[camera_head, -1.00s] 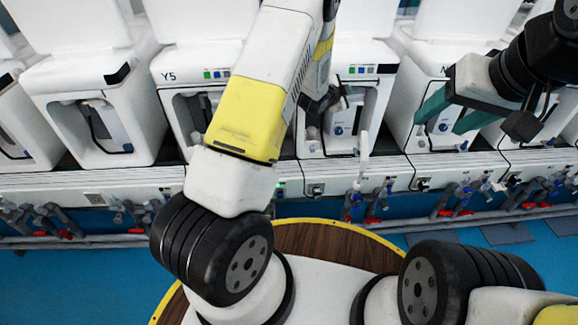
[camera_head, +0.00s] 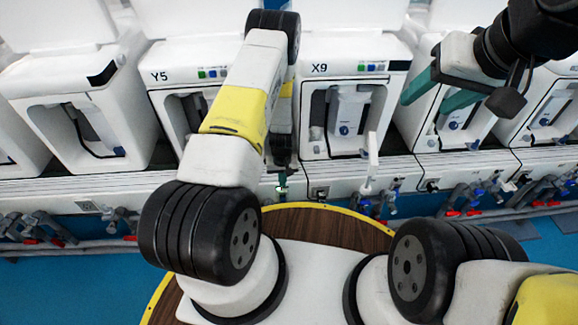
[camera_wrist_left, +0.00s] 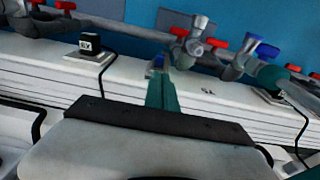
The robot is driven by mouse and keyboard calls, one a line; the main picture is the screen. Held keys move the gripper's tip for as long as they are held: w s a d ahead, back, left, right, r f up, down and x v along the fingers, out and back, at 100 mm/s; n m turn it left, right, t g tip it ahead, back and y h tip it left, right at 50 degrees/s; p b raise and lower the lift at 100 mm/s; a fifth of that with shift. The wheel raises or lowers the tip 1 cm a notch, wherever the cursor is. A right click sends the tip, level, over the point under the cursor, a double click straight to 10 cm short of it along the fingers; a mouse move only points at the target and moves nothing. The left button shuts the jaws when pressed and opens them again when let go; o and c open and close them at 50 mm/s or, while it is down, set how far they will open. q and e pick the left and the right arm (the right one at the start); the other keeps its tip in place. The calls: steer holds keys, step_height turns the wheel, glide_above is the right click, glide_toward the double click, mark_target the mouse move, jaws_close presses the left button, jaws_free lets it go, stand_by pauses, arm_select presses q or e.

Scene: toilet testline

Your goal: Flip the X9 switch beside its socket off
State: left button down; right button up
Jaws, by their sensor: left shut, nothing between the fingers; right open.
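The X9 machine (camera_head: 345,105) stands upper middle in the head view. Its socket with a black plug (camera_head: 320,192) is on the white ledge front below it; the plug, labelled upside down, also shows in the left wrist view (camera_wrist_left: 92,44). My right gripper (camera_head: 440,92) is open and empty before the machine right of X9.
The Y5 machine (camera_head: 185,95) stands left of X9. Pipes and valves with red and blue handles (camera_head: 365,205) run below the ledge. A white upright piece (camera_head: 372,158) stands right of the X9 socket. Another socket (camera_head: 432,185) is further right.

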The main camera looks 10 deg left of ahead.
mark_target(283, 201)
arm_select(q)
steer(key=shift+f, duration=0.15)
steer(key=f, duration=0.9)
steer(key=shift+w+a+f, duration=0.15)
steer(key=shift+w+f, duration=0.2)
steer(key=shift+w, duration=0.05)
steer(key=shift+s+d+f+t+y, duration=0.1)
steer(key=shift+s+f+t+y, duration=0.2)
steer(key=shift+t, duration=0.35)
steer(key=shift+s+d+f+t+y, duration=0.1)
steer(key=shift+s+t, duration=0.25)
steer(key=shift+t, duration=0.3)
steer(key=shift+s+f+t, duration=0.1)
steer(key=shift+s+t, duration=0.1)
steer(key=shift+t, duration=0.2)
steer(key=shift+s+d+f+t+y, duration=0.1)
steer(key=shift+s+f+t+y, duration=0.15)
steer(key=shift+t, duration=0.35)
steer(key=shift+s+d+f+t+y, duration=0.1)
steer(key=shift+s+f+t+y, duration=0.15)
steer(key=shift+t, duration=0.35)
steer(key=shift+s+f, duration=0.2)
steer(key=shift+f, duration=0.25)
steer(key=shift+w, duration=0.1)
